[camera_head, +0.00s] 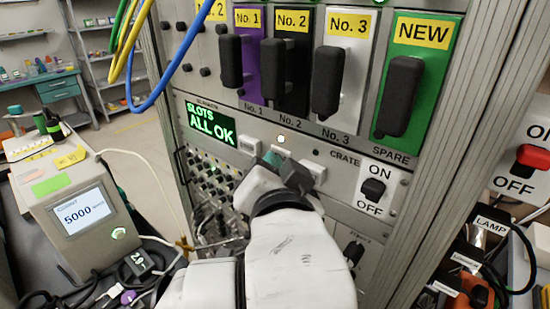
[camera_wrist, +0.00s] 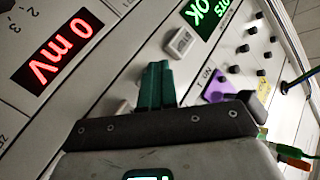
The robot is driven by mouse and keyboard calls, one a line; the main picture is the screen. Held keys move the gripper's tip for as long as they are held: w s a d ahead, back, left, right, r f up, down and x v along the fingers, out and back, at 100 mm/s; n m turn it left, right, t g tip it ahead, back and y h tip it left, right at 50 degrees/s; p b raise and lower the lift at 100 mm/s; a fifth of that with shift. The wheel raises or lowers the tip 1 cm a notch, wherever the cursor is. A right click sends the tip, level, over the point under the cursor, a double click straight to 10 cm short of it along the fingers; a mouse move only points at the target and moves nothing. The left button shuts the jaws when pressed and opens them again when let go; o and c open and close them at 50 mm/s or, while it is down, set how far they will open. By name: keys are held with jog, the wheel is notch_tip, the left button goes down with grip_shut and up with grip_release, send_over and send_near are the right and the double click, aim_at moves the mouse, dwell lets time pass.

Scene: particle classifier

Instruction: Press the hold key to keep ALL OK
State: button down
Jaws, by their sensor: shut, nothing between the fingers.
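A green-lit display (camera_head: 210,123) on the rack panel reads "SLOTS ALL OK"; part of it shows in the wrist view (camera_wrist: 205,12). A pale key (camera_head: 249,146) sits just right of it and also shows in the wrist view (camera_wrist: 181,41). A second pale key (camera_head: 313,170) is further right, partly behind my gripper. I cannot read which one is the hold key. My gripper (camera_head: 272,158) is shut and empty, its green fingers (camera_wrist: 156,68) together in front of the panel between the two keys. Contact with the panel cannot be told.
Black-handled modules No. 1 to No. 3 and a green NEW module (camera_head: 427,62) stand above. A CRATE ON/OFF switch (camera_head: 373,190) is at right. A red "0 mV" display (camera_wrist: 57,48) shows in the wrist view. Blue and yellow cables (camera_head: 180,57) hang at left.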

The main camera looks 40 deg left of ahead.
jog(key=shift+s, duration=1.25)
jog(key=shift+s+a, duration=0.15)
jog(key=shift+s, duration=1.1)
jog(key=shift+s+a, duration=0.1)
jog(key=shift+s, duration=1.15)
